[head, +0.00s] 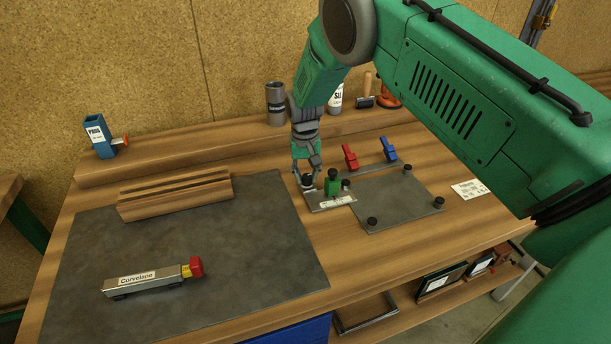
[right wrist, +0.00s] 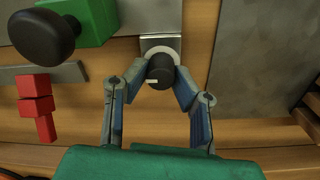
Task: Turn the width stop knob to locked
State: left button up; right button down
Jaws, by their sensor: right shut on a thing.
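The width stop knob (right wrist: 160,68) is a black knob on a pale round ring, set on a metal plate (right wrist: 160,43). Its white mark points left in the right wrist view. My right gripper (right wrist: 157,80) has a finger on each side of the knob and is shut on it. In the head view my right gripper (head: 307,178) reaches down to the far left end of the small metal fixture (head: 330,203) and mostly covers the knob. Any lock marking is too small to read. My left gripper is not in view.
A green block (head: 332,184) with a black knob stands beside the gripper. A dark mat (head: 230,240) holds wooden strips (head: 175,193) and a Corvelane tool (head: 145,283).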

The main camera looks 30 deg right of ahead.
aim_at(305, 175)
jog(key=shift+s+a+f, duration=0.1)
jog(key=shift+s+f, duration=0.25)
jog(key=c, duration=1.3)
grip_release()
jog(key=shift+c, duration=0.2)
jog(key=shift+r, duration=0.2)
jog(key=shift+w, duration=0.15)
jog(key=shift+r, duration=0.2)
notch_tip(305, 175, up, 11)
jog(key=shift+w+a+r, duration=0.15)
jog(key=shift+r, duration=0.05)
